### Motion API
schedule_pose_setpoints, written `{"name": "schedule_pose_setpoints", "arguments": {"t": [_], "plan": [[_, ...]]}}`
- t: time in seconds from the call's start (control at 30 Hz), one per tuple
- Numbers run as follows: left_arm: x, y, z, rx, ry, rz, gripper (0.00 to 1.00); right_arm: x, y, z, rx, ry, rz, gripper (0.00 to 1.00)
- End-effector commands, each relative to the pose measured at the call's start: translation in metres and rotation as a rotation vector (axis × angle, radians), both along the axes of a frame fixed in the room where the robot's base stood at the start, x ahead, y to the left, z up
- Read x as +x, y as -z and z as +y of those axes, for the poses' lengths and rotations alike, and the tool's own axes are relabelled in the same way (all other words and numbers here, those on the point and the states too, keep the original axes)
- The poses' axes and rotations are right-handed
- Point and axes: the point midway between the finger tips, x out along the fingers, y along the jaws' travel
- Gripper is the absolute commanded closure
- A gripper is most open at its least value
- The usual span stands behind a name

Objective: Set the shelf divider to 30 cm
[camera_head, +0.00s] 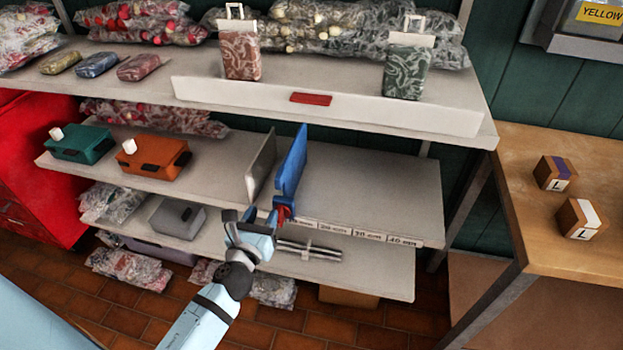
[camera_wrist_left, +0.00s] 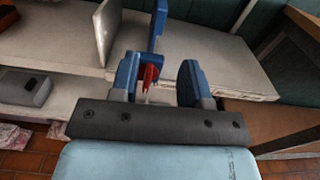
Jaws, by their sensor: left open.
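The blue shelf divider (camera_head: 291,168) stands upright on the middle shelf (camera_head: 370,190), near the left end of a white label strip (camera_head: 350,232) on its front edge. The 30 and 40 labels lie to its right; the labels at the left are too small to read surely. A red part (camera_head: 284,212) sits at the divider's lower front. My left gripper (camera_head: 261,215) is open at the shelf front, just by this red part. In the left wrist view the red part (camera_wrist_left: 150,77) shows between the open fingers, with the blue divider (camera_wrist_left: 157,28) behind. Contact cannot be told.
A grey upright plate (camera_head: 261,165) stands just left of the divider. Orange (camera_head: 155,158) and teal (camera_head: 80,144) boxes sit farther left. The shelf right of the divider is clear. A metal rod (camera_head: 310,251) lies below. A wooden table (camera_head: 520,220) stands at the right.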

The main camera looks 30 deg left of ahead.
Motion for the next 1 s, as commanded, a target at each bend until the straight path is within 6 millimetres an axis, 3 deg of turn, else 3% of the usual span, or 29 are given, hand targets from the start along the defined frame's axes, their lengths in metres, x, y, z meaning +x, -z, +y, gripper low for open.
{"name": "schedule_pose_setpoints", "arguments": {"t": [0.27, 0.7, 1.0], "plan": [[0.024, -0.002, 0.007, 0.044, -0.003, 0.000, 0.57, -0.002, -0.003, 0.003, 0.007, 0.000, 0.003, 0.00], [0.110, -0.001, 0.028, 0.040, -0.003, 0.000, 0.57, -0.003, 0.003, 0.002, 0.005, 0.002, 0.016, 0.00], [0.134, 0.000, 0.034, 0.040, -0.003, 0.002, 0.57, -0.002, 0.003, 0.002, 0.004, 0.002, 0.013, 0.00]]}}
